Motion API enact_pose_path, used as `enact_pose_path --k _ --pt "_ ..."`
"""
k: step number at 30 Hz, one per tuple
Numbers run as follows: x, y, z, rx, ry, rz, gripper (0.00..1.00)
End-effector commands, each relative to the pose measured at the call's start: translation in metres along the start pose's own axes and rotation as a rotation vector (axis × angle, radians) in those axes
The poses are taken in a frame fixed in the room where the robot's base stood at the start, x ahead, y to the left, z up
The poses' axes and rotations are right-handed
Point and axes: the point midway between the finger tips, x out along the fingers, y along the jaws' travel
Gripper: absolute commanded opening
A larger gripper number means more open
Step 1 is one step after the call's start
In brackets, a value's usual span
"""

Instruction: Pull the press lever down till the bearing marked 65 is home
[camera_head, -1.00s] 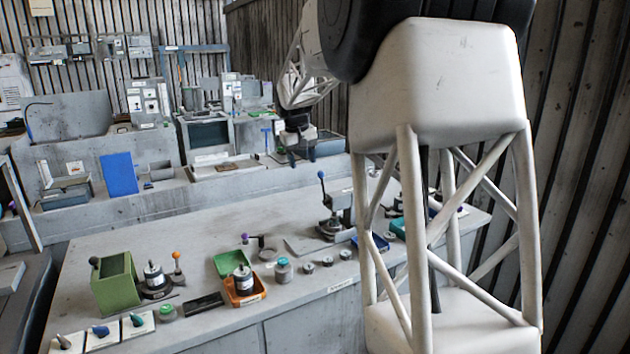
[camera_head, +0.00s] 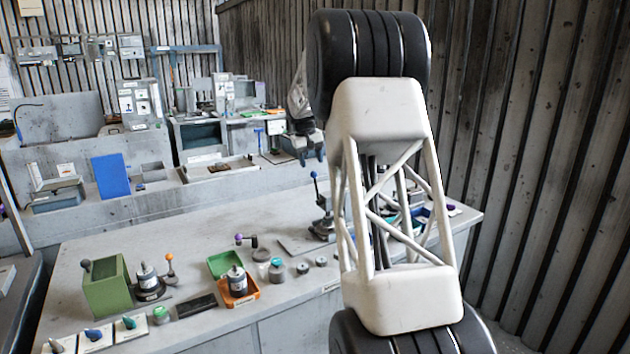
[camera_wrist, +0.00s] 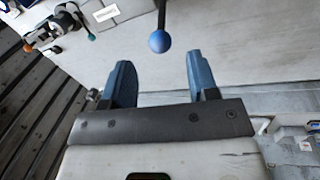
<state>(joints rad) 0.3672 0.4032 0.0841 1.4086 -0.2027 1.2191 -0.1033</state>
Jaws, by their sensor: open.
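The press (camera_head: 322,226) stands on the bench, partly hidden behind my arm. Its lever rises to a blue ball knob (camera_head: 314,174) and stands up. In the wrist view the knob (camera_wrist: 160,41) is just beyond the fingertips, roughly centred between them and not gripped. My gripper (camera_wrist: 160,72) is open and empty, with two blue fingers. In the head view my gripper (camera_head: 312,155) is small and dark above the lever. I cannot make out a bearing marked 65; small round parts (camera_head: 302,268) lie left of the press, their markings too small to read.
A green box (camera_head: 107,287), an orange tray (camera_head: 240,292) and an orange-knobbed lever (camera_head: 169,258) stand on the left of the bench. Coloured bins lie behind my arm.

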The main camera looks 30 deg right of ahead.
Motion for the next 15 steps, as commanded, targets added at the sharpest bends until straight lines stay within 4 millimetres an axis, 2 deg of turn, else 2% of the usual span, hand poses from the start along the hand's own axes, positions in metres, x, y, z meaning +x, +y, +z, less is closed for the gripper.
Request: enact_pose_path --k 8,15 --pt "0.005 0.000 0.000 0.000 -0.001 0.000 0.54" --pt "0.025 0.000 0.001 0.000 -0.002 0.000 0.54"
